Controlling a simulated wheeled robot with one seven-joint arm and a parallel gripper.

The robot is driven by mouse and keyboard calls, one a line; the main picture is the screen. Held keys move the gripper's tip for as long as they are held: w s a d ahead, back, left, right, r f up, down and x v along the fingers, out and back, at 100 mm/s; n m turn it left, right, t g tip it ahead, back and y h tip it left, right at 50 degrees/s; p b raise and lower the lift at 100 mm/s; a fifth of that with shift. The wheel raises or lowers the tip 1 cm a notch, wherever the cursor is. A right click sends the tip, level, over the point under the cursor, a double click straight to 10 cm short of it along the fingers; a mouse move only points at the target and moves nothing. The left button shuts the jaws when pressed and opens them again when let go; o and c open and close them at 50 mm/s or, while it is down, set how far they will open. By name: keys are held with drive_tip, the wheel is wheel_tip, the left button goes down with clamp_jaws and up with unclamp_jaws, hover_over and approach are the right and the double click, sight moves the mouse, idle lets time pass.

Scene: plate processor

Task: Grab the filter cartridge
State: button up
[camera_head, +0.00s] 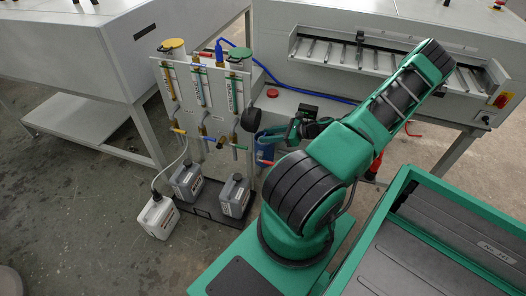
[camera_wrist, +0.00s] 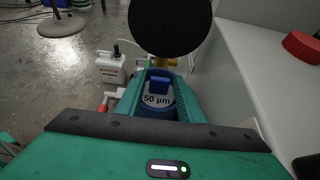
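The filter cartridge is a blue cylinder with a white "50 µm" label (camera_wrist: 157,99); in the head view it shows as a blue body (camera_head: 266,152) at the right side of the white pipe panel (camera_head: 205,105). My gripper (camera_wrist: 160,90) is at the cartridge, with one green finger on either side of it. In the head view, my gripper (camera_head: 272,134) reaches in from the right. I cannot tell whether the fingers press on the cartridge or only stand around it. My gripper's body hides the cartridge's lower part in the wrist view.
A black round disc (camera_wrist: 170,25) stands just beyond the fingers. A red-handled valve (camera_wrist: 108,101) is left of them. A white canister (camera_wrist: 111,68) stands on the floor. A white machine wall (camera_wrist: 265,75) with a red button (camera_wrist: 301,46) is close on the right.

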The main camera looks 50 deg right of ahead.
clamp_jaws()
drive_tip(key=shift+r, duration=0.1)
